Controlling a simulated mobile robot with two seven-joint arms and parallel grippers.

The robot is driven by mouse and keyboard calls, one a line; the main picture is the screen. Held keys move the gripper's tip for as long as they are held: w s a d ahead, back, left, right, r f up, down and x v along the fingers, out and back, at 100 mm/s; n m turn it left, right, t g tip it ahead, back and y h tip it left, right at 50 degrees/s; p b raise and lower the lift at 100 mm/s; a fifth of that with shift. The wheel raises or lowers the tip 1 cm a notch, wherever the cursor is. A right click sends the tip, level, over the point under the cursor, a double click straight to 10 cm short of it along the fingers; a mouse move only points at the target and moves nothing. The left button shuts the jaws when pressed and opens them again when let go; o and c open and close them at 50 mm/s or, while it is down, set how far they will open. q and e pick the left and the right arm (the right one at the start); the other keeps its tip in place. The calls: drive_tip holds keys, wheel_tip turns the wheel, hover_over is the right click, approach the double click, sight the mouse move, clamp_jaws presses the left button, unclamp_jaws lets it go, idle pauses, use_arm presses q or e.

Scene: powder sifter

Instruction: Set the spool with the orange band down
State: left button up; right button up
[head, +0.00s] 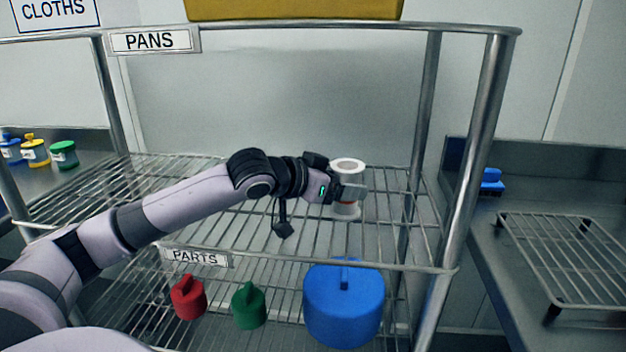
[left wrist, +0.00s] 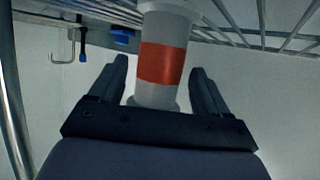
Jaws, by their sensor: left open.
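The white spool (head: 347,168) with the orange band stands upright at the wire shelf (head: 240,235) below the PANS label, toward its right side. Its band (left wrist: 163,64) shows clearly in the left wrist view, and only a sliver of it shows in the head view. My left gripper (head: 352,192) reaches in from the left at the spool's middle. In the left wrist view its two fingers (left wrist: 160,75) are apart, one on each side of the spool, with a visible gap at each. The spool's base appears to rest on the wires, though the gripper hides part of it.
A lower shelf labelled PARTS (head: 196,257) holds a red canister (head: 188,300), a green one (head: 249,308) and a large blue one (head: 344,305). A metal post (head: 480,150) stands right of the spool. A yellow box (head: 290,8) is above. Shelf wires left of the spool are bare.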

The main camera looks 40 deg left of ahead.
use_arm(q)
drive_tip(key=b+v, duration=0.1)
drive_tip(key=v, duration=0.3)
drive_tip(key=shift+s, duration=0.4)
drive_tip(key=shift+s+a+r+b, duration=0.1)
drive_tip(key=shift+s+a+b, duration=0.15)
drive_tip(key=shift+b, duration=0.2)
drive_tip(key=shift+s+a+r+b, duration=0.2)
drive_tip(key=shift+s+b, duration=0.35)
drive_tip(key=shift+b, duration=0.1)
drive_tip(key=shift+s+r+b, duration=0.3)
drive_tip(key=shift+s+b, duration=0.4)
drive_tip(key=shift+b, duration=0.5)
drive_tip(key=shift+r+b+v, duration=0.2)
drive_tip(key=shift+b+v, duration=1.1)
drive_tip(key=shift+b, duration=0.55)
drive_tip(key=shift+w+d, duration=0.1)
